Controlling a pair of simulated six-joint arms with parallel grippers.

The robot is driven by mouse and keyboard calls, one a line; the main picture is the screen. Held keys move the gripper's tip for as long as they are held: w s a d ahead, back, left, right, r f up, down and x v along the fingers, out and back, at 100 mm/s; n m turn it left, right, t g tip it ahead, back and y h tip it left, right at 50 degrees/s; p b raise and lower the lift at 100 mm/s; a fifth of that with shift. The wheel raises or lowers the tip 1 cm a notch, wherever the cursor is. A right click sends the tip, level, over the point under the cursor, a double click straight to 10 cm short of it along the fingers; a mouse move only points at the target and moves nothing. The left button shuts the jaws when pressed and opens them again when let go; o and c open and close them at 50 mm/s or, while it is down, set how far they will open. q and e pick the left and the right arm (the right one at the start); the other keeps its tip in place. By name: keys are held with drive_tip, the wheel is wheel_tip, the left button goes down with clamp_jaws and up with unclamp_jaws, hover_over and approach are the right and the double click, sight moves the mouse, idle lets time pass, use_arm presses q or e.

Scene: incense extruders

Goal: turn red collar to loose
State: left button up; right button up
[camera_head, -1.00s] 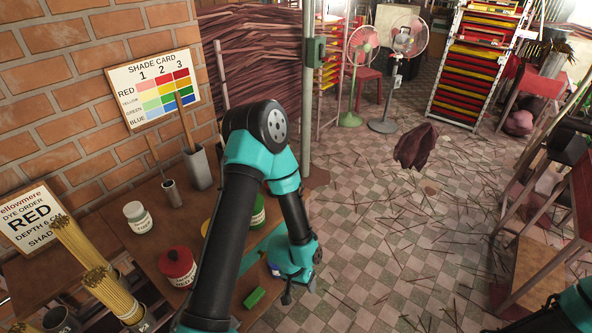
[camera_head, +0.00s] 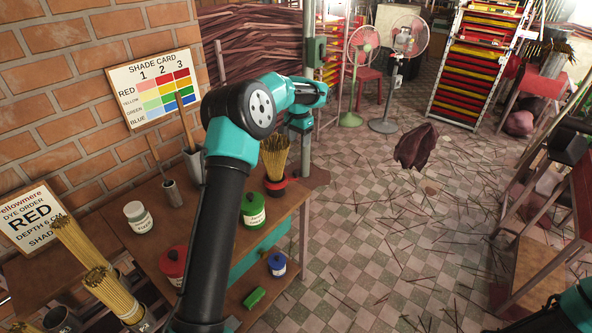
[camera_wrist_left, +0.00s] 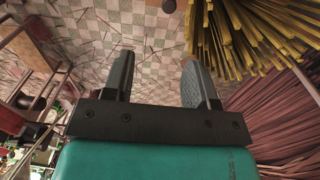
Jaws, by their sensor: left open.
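A bundle of yellow sticks (camera_head: 276,155) stands upright on the table. A dark red collar (camera_head: 276,187) is around its foot. My left gripper (camera_head: 300,127) is above the table, beside the upper right of the bundle and well above the collar. In the left wrist view the two fingers of my left gripper (camera_wrist_left: 158,62) are apart with nothing between them. The stick ends (camera_wrist_left: 250,35) show close by at the upper right there, and the collar is not seen. My right gripper is out of view; only part of my right arm shows at the lower right corner.
On the table (camera_head: 150,215) stand a white jar (camera_head: 138,217), a red jar (camera_head: 173,262), a green jar (camera_head: 254,212) and a metal cup (camera_head: 172,193). A post (camera_head: 306,150) rises close to my left gripper.

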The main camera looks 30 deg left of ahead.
sight(296, 171)
use_arm(q)
drive_tip(key=shift+a+r, duration=0.3)
drive_tip(key=shift+r, duration=0.35)
drive_tip(key=shift+a+r, duration=0.3)
drive_tip(key=shift+r, duration=0.3)
wheel_tip(296, 171, down, 18)
drive_tip(key=shift+r, duration=0.25)
clamp_jaws()
